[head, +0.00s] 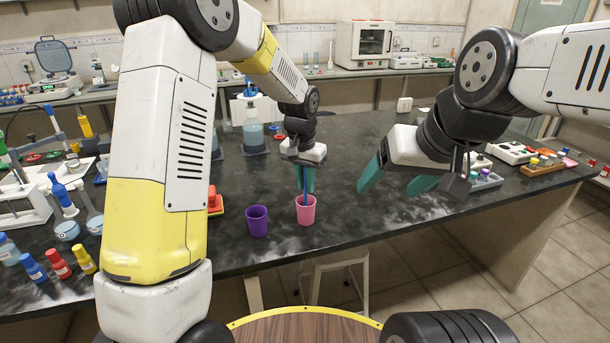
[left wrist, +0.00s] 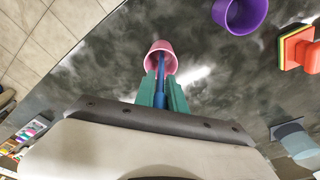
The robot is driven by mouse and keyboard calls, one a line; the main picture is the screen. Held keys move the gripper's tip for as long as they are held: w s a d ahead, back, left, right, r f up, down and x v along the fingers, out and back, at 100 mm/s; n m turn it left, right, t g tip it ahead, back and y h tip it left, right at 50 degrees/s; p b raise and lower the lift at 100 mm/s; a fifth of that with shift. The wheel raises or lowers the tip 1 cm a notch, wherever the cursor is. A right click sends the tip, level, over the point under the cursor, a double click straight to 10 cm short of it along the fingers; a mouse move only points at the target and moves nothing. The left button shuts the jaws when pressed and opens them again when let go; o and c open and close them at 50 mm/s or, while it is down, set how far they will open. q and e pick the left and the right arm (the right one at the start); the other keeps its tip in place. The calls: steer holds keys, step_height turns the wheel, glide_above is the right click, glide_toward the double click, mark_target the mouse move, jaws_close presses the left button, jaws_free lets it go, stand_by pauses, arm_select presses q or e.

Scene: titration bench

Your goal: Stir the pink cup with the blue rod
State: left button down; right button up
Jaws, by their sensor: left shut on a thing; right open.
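The pink cup (head: 306,214) stands upright on the dark bench near its front edge. It also shows in the left wrist view (left wrist: 160,47), just beyond my left fingertips. My left gripper (head: 305,188) is above the cup, shut on the blue rod (head: 305,186), which points down. In the left wrist view the blue rod (left wrist: 160,75) runs from between the teal fingers into the cup's mouth. The rod's lower end is hidden inside the cup. My right gripper (head: 397,183) is open and empty, over the bench to the right of the cup.
A purple cup (head: 257,220) stands just left of the pink cup. A bottle of blue liquid (head: 253,132) stands behind. Glassware and coloured bottles crowd the left side.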

arm_select(q)
steer(key=shift+r, duration=0.15)
steer(key=shift+r, duration=4.05)
steer(key=shift+r, duration=2.4)
steer(key=shift+s, duration=0.1)
